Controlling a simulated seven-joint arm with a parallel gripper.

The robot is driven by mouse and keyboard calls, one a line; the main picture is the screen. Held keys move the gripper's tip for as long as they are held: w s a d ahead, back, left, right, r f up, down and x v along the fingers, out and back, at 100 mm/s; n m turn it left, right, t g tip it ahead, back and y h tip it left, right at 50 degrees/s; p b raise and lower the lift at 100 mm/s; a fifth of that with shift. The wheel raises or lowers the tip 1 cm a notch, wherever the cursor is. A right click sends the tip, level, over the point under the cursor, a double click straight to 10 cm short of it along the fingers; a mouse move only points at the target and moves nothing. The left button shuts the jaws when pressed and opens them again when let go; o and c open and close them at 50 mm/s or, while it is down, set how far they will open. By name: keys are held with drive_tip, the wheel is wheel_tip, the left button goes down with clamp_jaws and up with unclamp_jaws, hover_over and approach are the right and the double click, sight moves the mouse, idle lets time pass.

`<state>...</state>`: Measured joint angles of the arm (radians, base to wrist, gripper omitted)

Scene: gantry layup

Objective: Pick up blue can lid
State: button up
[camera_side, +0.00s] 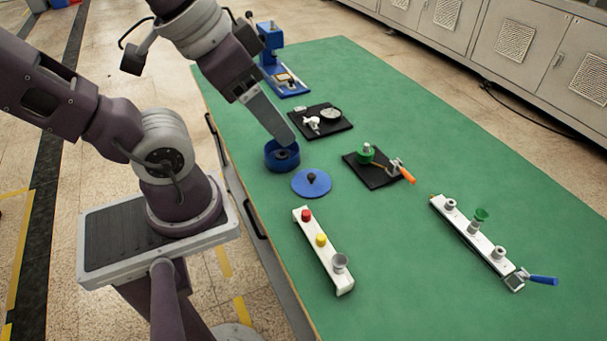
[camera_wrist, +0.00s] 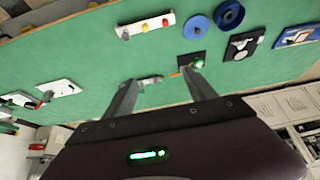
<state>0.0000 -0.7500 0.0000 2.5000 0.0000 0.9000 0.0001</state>
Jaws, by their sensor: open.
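The blue can lid (camera_side: 311,183) is a flat blue disc with a dark knob, lying on the green table. It also shows in the wrist view (camera_wrist: 197,29), near the top edge. The open blue can (camera_side: 270,158) stands just behind it in the side view, and right of it in the wrist view (camera_wrist: 229,16). My gripper (camera_side: 288,141) hangs pointing down and overlaps the can in the side view; its height is hard to judge. In the wrist view my gripper (camera_wrist: 160,75) has its two fingers well apart with nothing held, and the lid lies beyond them.
A white strip (camera_side: 327,262) with red, yellow and grey knobs lies in front of the lid. A black plate with a green part (camera_side: 365,153) is to its right, another black plate (camera_side: 321,121) behind. A blue press (camera_side: 273,60) stands at the far end. Table around the lid is clear.

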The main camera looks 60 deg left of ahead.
drive_tip(key=o, duration=0.6)
drive_tip(key=shift+o, duration=0.2)
drive_tip(key=n+g, duration=0.5)
drive_tip(key=n, duration=1.1)
hover_over(312, 175)
wheel_tip(312, 175, down, 22)
drive_tip(key=shift+d+y, duration=0.25)
drive_tip(key=shift+y, duration=0.05)
drive_tip(key=f, duration=0.3)
drive_tip(key=f+n, duration=0.1)
drive_tip(key=f, duration=0.3)
drive_tip(key=f+n, duration=0.1)
drive_tip(key=f, duration=0.2)
drive_tip(key=shift+a+f+g, duration=0.15)
drive_tip(key=shift+a+g, duration=0.1)
drive_tip(key=shift+g, duration=0.05)
drive_tip(key=shift+c, duration=0.2)
